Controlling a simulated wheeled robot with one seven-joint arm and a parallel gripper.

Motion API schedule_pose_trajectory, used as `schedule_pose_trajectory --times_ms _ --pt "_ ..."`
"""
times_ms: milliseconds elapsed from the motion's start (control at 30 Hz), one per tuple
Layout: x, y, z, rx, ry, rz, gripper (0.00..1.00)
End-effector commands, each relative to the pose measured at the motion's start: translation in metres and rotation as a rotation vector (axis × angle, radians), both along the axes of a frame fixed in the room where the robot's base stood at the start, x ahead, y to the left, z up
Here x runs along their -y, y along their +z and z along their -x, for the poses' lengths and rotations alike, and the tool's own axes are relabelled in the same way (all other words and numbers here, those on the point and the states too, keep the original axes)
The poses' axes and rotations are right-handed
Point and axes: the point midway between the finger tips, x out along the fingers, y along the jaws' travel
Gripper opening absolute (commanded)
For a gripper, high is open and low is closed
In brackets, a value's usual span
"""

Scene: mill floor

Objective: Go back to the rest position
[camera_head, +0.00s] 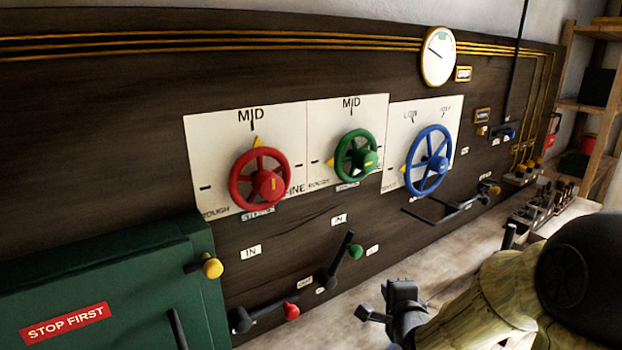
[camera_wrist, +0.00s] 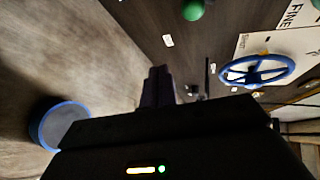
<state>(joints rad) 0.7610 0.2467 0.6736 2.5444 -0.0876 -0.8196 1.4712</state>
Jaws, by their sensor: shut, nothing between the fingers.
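My gripper (camera_head: 387,312) is at the lower right in the head view, in front of the dark panel and apart from the wheels and levers. Its fingers (camera_wrist: 158,88) show near the middle of the wrist view, shut and empty. The arm behind it fills the lower right corner of the head view. The blue handwheel (camera_wrist: 257,71) is right of the fingers in the wrist view; it also shows in the head view (camera_head: 447,163).
The dark panel (camera_head: 90,130) carries a red handwheel (camera_head: 268,186), a green handwheel (camera_head: 369,160) and a gauge (camera_head: 438,56). Red-knobbed (camera_head: 291,311) and green-knobbed (camera_head: 355,252) levers stick out low.

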Motion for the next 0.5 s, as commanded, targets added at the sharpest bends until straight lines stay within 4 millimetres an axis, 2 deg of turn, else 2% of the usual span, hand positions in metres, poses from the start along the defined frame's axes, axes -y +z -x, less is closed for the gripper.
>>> schedule_pose_trajectory --times_ms 33,200,500 --pt "-0.007 -0.009 0.005 -0.054 0.042 0.084 0.00" --pt "-0.020 -0.041 0.030 -0.267 0.219 0.399 0.00" --pt "-0.031 -0.075 0.093 -0.577 0.642 0.843 0.00"
